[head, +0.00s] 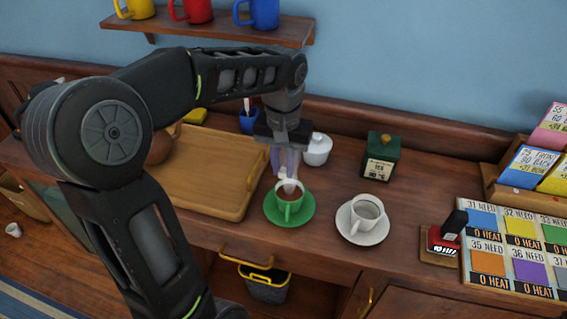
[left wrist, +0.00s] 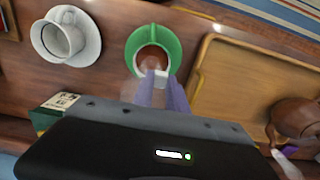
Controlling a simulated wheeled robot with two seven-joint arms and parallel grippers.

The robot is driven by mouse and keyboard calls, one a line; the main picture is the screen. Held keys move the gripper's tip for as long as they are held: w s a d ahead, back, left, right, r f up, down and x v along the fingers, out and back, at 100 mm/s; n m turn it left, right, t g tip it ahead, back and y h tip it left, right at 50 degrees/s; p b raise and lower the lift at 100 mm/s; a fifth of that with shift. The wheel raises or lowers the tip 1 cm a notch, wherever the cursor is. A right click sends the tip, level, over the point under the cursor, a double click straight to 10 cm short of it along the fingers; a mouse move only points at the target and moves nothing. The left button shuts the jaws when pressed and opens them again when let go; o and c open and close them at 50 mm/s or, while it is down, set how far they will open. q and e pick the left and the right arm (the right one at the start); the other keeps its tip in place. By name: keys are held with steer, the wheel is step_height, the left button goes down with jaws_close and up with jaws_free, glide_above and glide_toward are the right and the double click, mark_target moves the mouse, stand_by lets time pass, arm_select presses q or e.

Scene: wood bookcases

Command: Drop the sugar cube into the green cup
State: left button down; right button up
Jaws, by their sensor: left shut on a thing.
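My left gripper (head: 287,172) points down just above the green cup (head: 289,209), its pale purple fingers shut on a small white sugar cube (left wrist: 160,76). The green cup stands on a green saucer (head: 269,210) and holds a reddish-brown drink, with steam rising in the left wrist view. In that view the cube between the fingertips shows at the near edge of the cup (left wrist: 148,37). In the head view the fingertips and steam blur the cube's exact height above the drink. My right gripper is not in view.
A white cup (head: 366,211) on a saucer stands right of the green one. A wooden tray (head: 203,188) lies left. Behind are a white lidded pot (head: 317,149), a dark green box (head: 381,158) and a blue cup (head: 249,122). Cards (head: 521,227) lie far right.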

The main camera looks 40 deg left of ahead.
mark_target(283, 170)
arm_select(q)
steer(key=shift+f+b, duration=1.2)
steer(key=shift+f, duration=0.75)
steer(key=c, duration=1.3)
jaws_free()
steer(key=shift+o, duration=0.2)
steer(key=shift+r, duration=0.1)
step_height(283, 170, up, 8)
steer(key=shift+f, duration=0.15)
